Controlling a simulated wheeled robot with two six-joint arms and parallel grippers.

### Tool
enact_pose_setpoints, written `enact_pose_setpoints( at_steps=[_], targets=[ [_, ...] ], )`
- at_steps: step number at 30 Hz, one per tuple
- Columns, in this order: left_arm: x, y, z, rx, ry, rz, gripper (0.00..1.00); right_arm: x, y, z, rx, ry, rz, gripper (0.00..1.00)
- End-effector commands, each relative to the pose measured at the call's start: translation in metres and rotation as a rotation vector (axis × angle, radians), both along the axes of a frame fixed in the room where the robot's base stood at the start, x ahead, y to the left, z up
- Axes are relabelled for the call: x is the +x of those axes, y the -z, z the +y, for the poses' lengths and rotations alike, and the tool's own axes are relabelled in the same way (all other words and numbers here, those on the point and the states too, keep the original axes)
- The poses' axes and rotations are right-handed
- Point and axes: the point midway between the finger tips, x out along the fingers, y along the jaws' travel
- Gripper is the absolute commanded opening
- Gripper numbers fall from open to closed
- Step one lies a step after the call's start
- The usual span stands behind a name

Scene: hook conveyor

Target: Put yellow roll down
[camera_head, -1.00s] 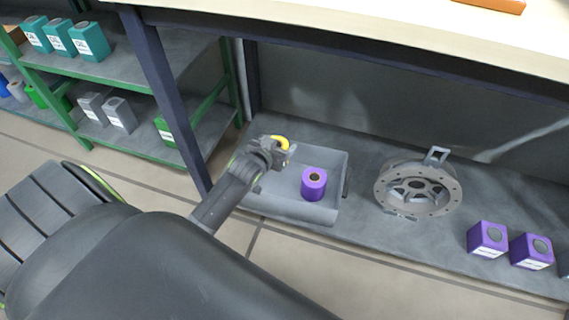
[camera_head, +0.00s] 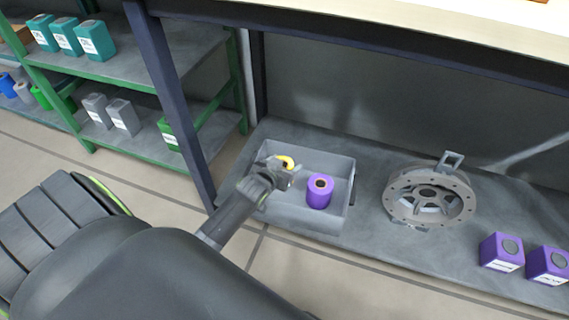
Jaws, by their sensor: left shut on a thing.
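The yellow roll (camera_head: 286,161) shows as a small yellow curve at the tip of my left gripper (camera_head: 280,173). The gripper is shut on it, and its fingers and wrist hide most of the roll. Both are over the left part of a grey open tray (camera_head: 337,160) on the low shelf. I cannot tell whether the roll touches the tray floor. A purple roll (camera_head: 319,191) stands upright in the tray, to the right of the gripper and apart from it. My right gripper is not in view.
A round grey metal flange (camera_head: 430,195) lies on the shelf right of the tray, with purple boxes (camera_head: 502,252) further right. A dark table leg (camera_head: 172,100) rises left of the tray. The tabletop (camera_head: 420,22) overhangs the shelf. Green shelving (camera_head: 90,70) stands at left.

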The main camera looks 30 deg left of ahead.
Motion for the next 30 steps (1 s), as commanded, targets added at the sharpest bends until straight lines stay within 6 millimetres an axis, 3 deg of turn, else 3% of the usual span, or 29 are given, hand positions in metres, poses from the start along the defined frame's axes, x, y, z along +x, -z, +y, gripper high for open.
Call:
enact_pose_setpoints(
  at_steps=[8, 9, 14, 23, 27, 30],
  targets=[
    [0.0, 0.006, 0.0, 0.0, 0.0, -0.002, 0.36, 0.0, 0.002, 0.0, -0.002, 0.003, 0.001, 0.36],
    [0.0, 0.006, 0.0, 0.0, 0.0, 0.0, 0.65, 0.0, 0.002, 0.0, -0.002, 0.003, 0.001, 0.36],
    [0.0, 0.006, 0.0, 0.0, 0.0, 0.0, 0.85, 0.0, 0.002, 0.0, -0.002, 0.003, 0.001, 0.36],
    [0.0, 0.005, 0.0, 0.0, 0.0, -0.001, 0.85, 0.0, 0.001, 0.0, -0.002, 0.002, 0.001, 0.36],
    [0.0, -0.009, 0.0, 0.001, 0.0, -0.002, 0.85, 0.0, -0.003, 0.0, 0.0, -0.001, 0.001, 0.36],
    [-0.018, -0.018, -0.002, -0.001, 0.0, 0.003, 0.85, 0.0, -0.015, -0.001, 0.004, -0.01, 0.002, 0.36]
  ],
)
